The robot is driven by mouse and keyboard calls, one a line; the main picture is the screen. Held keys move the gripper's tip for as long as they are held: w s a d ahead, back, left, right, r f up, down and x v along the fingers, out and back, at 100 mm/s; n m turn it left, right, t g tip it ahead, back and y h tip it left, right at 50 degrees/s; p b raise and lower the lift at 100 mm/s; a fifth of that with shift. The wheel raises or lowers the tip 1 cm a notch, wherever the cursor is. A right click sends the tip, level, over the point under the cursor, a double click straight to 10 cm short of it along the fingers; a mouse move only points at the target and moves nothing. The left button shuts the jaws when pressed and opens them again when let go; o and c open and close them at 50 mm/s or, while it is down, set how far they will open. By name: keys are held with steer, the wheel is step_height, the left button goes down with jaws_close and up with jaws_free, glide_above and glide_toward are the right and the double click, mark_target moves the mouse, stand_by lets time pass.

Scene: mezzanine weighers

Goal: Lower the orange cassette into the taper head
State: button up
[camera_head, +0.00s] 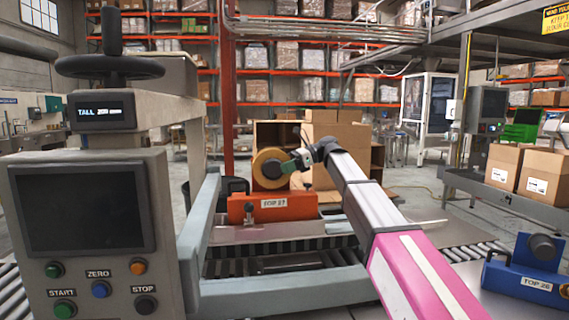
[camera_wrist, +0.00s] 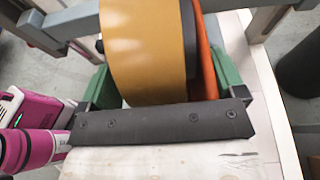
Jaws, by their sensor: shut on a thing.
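The orange cassette (camera_head: 240,210), labelled TOP 27, carries a tan tape roll (camera_head: 268,168) and stands upright at the middle of the machine frame. My gripper (camera_head: 290,165) reaches in from the right and is shut at the roll's upper right side. In the wrist view, green fingers of my gripper (camera_wrist: 160,75) flank the tan roll (camera_wrist: 145,45) and the cassette's orange plate (camera_wrist: 210,60). The taper head (camera_head: 285,232) shows as a pale metal plate below the cassette, over black rollers. The cassette's underside is hidden, so I cannot tell whether it is seated.
A grey control panel (camera_head: 85,235) with a handwheel (camera_head: 110,67) stands close on the left. Blue-grey frame rails (camera_head: 290,290) surround the rollers. A blue cassette (camera_head: 525,275), labelled TOP 26, lies at right. Cardboard boxes (camera_head: 335,140) stand behind.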

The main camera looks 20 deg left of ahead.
mark_target(285, 176)
steer(key=shift+f, duration=2)
steer(key=o, duration=1.8)
steer(key=shift+c, duration=0.2)
steer(key=shift+f, duration=0.1)
steer(key=shift+d, duration=0.1)
